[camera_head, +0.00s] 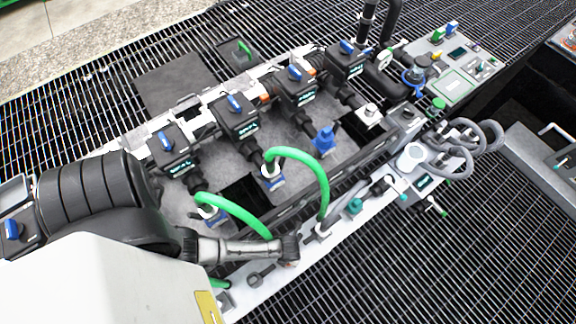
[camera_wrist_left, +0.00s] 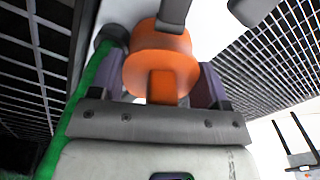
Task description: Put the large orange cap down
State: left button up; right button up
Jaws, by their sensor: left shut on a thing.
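The large orange cap (camera_wrist_left: 160,70) is in the left wrist view, a round disc with a narrower stem toward my palm. In the head view my left gripper (camera_head: 288,252) is low over the pale front strip of the manifold (camera_head: 245,297), by the green hoses. The cap is hidden there by the gripper. I cannot tell if the cap touches the strip. My right gripper is not in view.
A green hose (camera_wrist_left: 88,95) runs close beside the gripper in the left wrist view. Another green hose (camera_head: 321,170) arches behind it in the head view. Several black valves with blue handles (camera_head: 235,103) line the back.

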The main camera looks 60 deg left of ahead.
pick_arm(q)
jog(key=shift+f, duration=0.5)
jog(key=shift+f, duration=0.1)
jog(key=o, duration=1)
notch_tip(320, 180, up, 11)
jog(key=p, duration=0.4)
jog(key=shift+p, duration=0.35)
jog(key=shift+r, duration=0.6)
jog(key=s+a+r+n+t, duration=0.1)
jog(key=a+r+n, duration=0.2)
jog(key=r+n, duration=0.8)
jog(key=a+r+n+t, duration=0.2)
jog(key=a+r+n, duration=0.1)
jog(key=r+n, duration=0.9)
jog(key=n, duration=0.5)
jog(key=shift+s+t, duration=0.3)
jog(key=shift+s, duration=0.1)
